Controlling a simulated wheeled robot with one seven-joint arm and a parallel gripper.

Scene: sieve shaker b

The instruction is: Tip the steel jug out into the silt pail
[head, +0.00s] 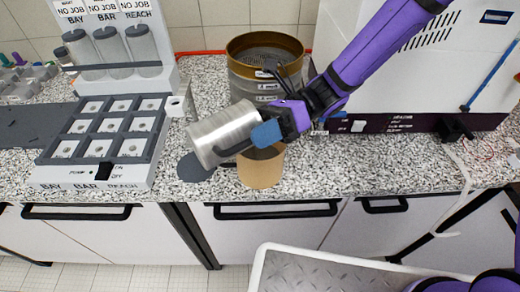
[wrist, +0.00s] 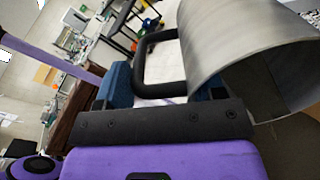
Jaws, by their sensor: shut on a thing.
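The steel jug (head: 222,132) is a brushed metal cylinder, tilted nearly onto its side above the counter. My gripper (head: 267,133) is shut on its black handle, which shows between the blue finger pads in the wrist view (wrist: 152,62). The jug's body (wrist: 235,40) fills the upper right there, with a dark end face low at the right. A tan, round pail (head: 261,170), likely the silt pail, stands on the counter below my gripper. The jug hangs up and left of it. The gripper and jug hide the pail's top, and I cannot see its contents or any pouring.
A brass-rimmed sieve stack (head: 265,85) stands behind the pail. A white rack with grey-edged bays (head: 105,140) is at the left, with several cylinders behind. A dark flat disc (head: 195,168) lies under the jug. A white machine (head: 420,65) stands at the right.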

